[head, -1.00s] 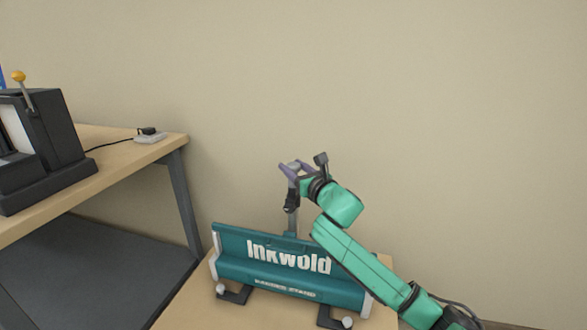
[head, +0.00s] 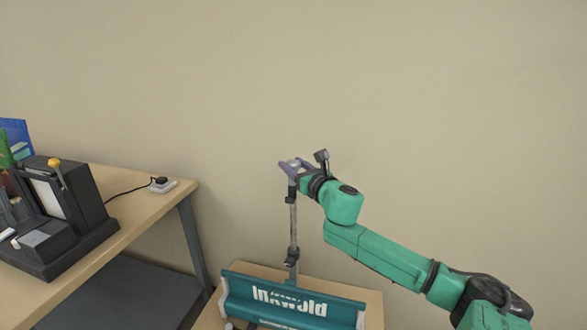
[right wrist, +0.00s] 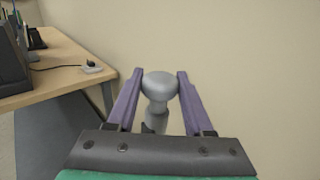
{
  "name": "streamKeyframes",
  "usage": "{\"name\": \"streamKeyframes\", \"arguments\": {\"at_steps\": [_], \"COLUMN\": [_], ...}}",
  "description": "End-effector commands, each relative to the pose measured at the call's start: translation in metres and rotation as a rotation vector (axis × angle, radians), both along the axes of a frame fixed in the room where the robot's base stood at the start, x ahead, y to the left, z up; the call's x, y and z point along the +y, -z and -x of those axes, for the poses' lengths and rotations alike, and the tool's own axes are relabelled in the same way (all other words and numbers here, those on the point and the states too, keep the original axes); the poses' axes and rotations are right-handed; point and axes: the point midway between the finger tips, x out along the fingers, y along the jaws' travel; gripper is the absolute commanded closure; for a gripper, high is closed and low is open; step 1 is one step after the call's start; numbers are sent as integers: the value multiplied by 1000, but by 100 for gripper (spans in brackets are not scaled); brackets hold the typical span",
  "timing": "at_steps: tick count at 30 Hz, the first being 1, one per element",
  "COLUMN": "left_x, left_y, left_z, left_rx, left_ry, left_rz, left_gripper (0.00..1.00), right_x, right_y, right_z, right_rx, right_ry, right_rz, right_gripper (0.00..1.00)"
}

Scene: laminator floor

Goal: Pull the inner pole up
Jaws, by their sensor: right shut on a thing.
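The inner pole (head: 293,222) is a thin grey rod standing upright above the teal Inkwold banner stand (head: 290,299). A dark clamp (head: 291,257) sits low on the pole, just above the stand. My right gripper (head: 289,167) is shut on the pole's top, with its purple fingers on either side. In the right wrist view the pole's rounded grey head (right wrist: 160,84) sits between the two purple fingers, and the lower pole is hidden behind the gripper's palm. My left gripper is not in view.
The stand rests on a wooden table (head: 372,296). At left is a wooden desk (head: 125,192) with a black lever machine (head: 75,205) and a small corded device (head: 163,185). A plain beige wall is behind, with open space above the pole.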

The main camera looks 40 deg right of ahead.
Motion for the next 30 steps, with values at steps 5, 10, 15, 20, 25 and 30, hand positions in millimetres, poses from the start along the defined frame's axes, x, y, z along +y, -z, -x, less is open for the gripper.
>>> {"name": "streamKeyframes", "arguments": {"at_steps": [5, 10, 15, 20, 25, 30], "left_x": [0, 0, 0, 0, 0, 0], "left_y": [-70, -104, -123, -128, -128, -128], "left_z": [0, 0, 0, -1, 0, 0], "left_rx": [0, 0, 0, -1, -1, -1], "left_ry": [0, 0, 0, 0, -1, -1], "left_rz": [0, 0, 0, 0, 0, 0], "left_gripper": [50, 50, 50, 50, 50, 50], "right_x": [0, 0, 0, 0, 0, -1], "right_y": [-75, -110, -130, -135, -136, -138], "right_z": [0, 0, 0, 0, 0, 0], "right_rx": [-3, -2, -4, -3, -6, -9], "right_ry": [-1, -1, -1, 0, 1, 2], "right_rz": [6, 3, 3, 2, 2, 4], "right_gripper": [100, 100, 100, 100, 100, 100]}}
